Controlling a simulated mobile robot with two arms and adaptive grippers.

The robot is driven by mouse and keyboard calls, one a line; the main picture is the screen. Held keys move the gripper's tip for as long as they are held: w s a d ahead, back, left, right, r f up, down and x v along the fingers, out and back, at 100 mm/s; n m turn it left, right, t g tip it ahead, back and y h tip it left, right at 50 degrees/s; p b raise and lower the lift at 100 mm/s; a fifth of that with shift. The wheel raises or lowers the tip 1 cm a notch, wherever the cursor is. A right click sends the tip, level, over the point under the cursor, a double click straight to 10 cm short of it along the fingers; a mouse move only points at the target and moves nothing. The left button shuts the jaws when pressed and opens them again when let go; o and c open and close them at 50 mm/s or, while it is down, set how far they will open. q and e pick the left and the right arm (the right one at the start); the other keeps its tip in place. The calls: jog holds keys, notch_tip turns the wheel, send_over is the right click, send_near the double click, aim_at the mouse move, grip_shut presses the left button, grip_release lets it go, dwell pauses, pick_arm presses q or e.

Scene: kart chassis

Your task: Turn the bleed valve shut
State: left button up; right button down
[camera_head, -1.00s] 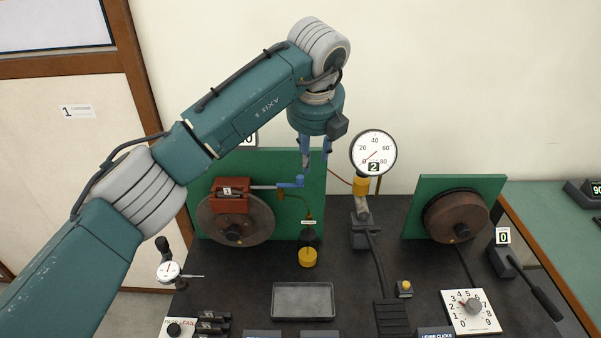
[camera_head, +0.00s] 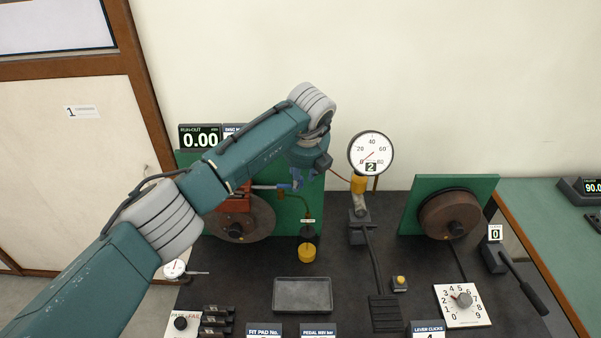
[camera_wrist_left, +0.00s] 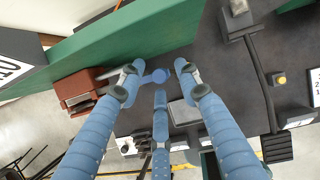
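The blue bleed valve (camera_head: 285,187) sits at the end of a grey rod from the red caliper (camera_head: 234,203), in front of the green board (camera_head: 312,205). In the left wrist view its round blue end (camera_wrist_left: 160,75) shows between my fingertips. My left gripper (camera_head: 301,178) is right over the valve in the head view, and the blue fingers and valve overlap there. In the left wrist view my left gripper (camera_wrist_left: 158,77) is open, its blue fingers spread with gaps around the valve. I cannot tell whether any finger touches it. My right gripper is not in view.
A pressure gauge (camera_head: 371,152) stands right of the valve. A black bottle with a yellow base (camera_head: 307,253) stands below it. A grey tray (camera_head: 303,293) lies in front. A second green board with a brown drum (camera_head: 449,215) stands at right.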

pick_arm(q)
jog(key=shift+c, duration=0.6)
grip_shut()
jog(key=s+a+m+g+h+b, duration=0.3)
jog(key=m+b, duration=0.6)
jog(key=m, duration=0.8)
jog(key=shift+s+a+m+g+h, duration=0.35)
jog(key=shift+s+a+h, duration=0.35)
jog(key=shift+a+h, duration=0.65)
jog(key=shift+a+f+y, duration=0.1)
jog(key=shift+a+y, duration=0.15)
jog(key=shift+a, duration=0.1)
